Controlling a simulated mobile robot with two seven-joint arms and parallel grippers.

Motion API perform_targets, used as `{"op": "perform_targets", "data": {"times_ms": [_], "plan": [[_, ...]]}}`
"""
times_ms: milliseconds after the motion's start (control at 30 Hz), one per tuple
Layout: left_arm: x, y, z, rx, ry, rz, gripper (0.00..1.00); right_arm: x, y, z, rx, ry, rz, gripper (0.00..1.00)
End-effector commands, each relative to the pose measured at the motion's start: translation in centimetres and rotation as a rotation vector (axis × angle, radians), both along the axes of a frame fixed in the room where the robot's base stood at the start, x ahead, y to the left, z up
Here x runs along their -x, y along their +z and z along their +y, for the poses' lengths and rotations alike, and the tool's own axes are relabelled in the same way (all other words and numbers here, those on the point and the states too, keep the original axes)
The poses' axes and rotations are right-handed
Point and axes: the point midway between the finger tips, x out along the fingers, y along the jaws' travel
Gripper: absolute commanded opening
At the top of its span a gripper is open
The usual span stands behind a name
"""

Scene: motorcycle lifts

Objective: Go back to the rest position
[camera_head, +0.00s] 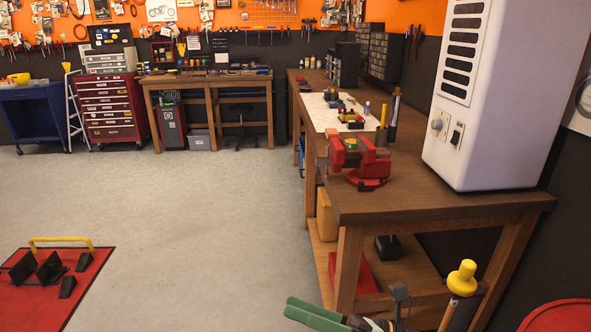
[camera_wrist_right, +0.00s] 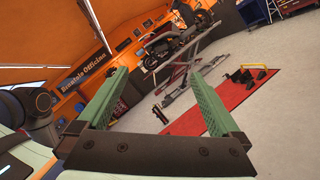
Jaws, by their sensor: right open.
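My right gripper (camera_head: 304,312) shows at the bottom edge of the head view, in front of the near end of the wooden workbench and below its top. Only part of its green fingers is in that picture. In the right wrist view the two green fingers of the right gripper (camera_wrist_right: 158,76) stand wide apart, with nothing held between them. My left gripper is not in view.
The workbench (camera_head: 440,196) carries a red vise (camera_head: 369,165) and a tall white machine (camera_head: 500,95). A yellow-topped wooden handle (camera_head: 462,278) stands close to my right gripper. A red platform (camera_head: 85,285) lies at left. Grey floor (camera_head: 200,215) between is clear.

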Motion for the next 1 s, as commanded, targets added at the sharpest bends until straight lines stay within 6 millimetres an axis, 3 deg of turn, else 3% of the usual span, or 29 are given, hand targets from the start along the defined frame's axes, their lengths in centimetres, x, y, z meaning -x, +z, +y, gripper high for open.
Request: {"op": "perform_targets", "data": {"times_ms": [33,167,267,400,500,600,700,800,1000], "plan": [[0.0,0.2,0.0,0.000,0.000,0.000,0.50,-0.5,-0.7,-0.7,-0.114,-0.069,0.183,1.00],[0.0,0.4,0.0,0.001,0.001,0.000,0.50,-2.1,-4.3,-4.1,-0.403,-0.250,0.651,1.00],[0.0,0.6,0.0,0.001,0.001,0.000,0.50,-2.1,-9.2,-7.3,-0.633,-0.393,1.016,1.00],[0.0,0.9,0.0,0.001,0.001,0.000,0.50,1.3,-17.9,-11.7,-0.964,-0.608,1.506,1.00],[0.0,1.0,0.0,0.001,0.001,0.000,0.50,5.4,-23.2,-13.7,-1.172,-0.747,1.781,1.00],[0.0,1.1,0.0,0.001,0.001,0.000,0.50,9.5,-27.0,-14.8,-1.337,-0.863,1.978,1.00],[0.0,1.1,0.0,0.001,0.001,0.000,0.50,12.5,-29.3,-15.3,-1.451,-0.943,2.102,1.00],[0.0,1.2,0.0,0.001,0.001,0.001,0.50,14.3,-30.4,-15.6,-1.513,-0.990,2.165,1.00],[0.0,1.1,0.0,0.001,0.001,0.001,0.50,14.8,-30.8,-15.6,-1.531,-1.005,2.184,1.00]]}}
